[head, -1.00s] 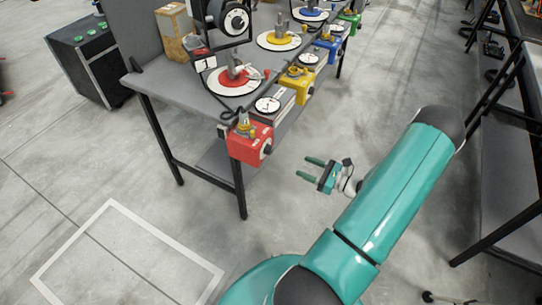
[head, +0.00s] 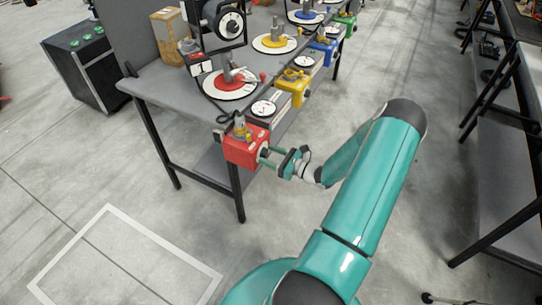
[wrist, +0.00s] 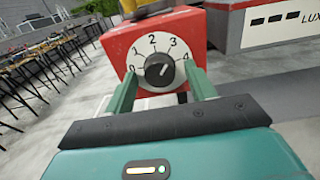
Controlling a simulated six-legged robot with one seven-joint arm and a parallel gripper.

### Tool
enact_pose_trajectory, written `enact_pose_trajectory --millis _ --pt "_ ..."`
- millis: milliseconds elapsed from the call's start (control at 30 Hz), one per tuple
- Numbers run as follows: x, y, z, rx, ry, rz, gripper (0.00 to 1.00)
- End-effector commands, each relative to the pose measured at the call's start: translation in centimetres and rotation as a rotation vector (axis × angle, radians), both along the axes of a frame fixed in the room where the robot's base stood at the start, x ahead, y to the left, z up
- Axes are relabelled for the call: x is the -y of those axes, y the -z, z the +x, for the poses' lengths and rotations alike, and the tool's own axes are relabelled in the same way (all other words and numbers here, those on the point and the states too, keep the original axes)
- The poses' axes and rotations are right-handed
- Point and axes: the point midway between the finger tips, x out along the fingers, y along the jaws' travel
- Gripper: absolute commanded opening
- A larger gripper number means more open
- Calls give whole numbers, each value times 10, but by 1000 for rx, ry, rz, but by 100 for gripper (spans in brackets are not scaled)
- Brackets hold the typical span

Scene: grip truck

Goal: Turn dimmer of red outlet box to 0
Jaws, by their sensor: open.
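The red outlet box (head: 245,148) hangs at the near corner of the grey table. In the wrist view the red box (wrist: 120,42) shows a white dial plate (wrist: 141,56) with the numbers 0 to 4, 0 at lower left and 4 at right. The black dimmer knob (wrist: 159,70) sits in its middle; a small light mark shows on it, but I cannot tell surely which number it points to. My gripper (head: 269,157) is open at the dial side of the box. In the wrist view its green fingers (wrist: 163,82) stand either side of the knob, apart from it.
Yellow (head: 293,86) and blue (head: 322,50) outlet boxes hang further along the table edge (head: 150,85). A round red-centred plate (head: 231,84) lies on the table. A black table leg (head: 237,192) stands below the red box. Open floor lies in front.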

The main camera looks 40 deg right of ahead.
Motion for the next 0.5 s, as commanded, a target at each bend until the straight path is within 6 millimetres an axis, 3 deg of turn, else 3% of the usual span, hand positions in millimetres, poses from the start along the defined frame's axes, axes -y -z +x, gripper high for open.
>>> enact_pose_trajectory --millis 200,400,500 --pt "0 0 0 0 0 0 53" --pt "0 0 0 0 0 -1 14" --pt "0 0 0 0 0 -1 10"
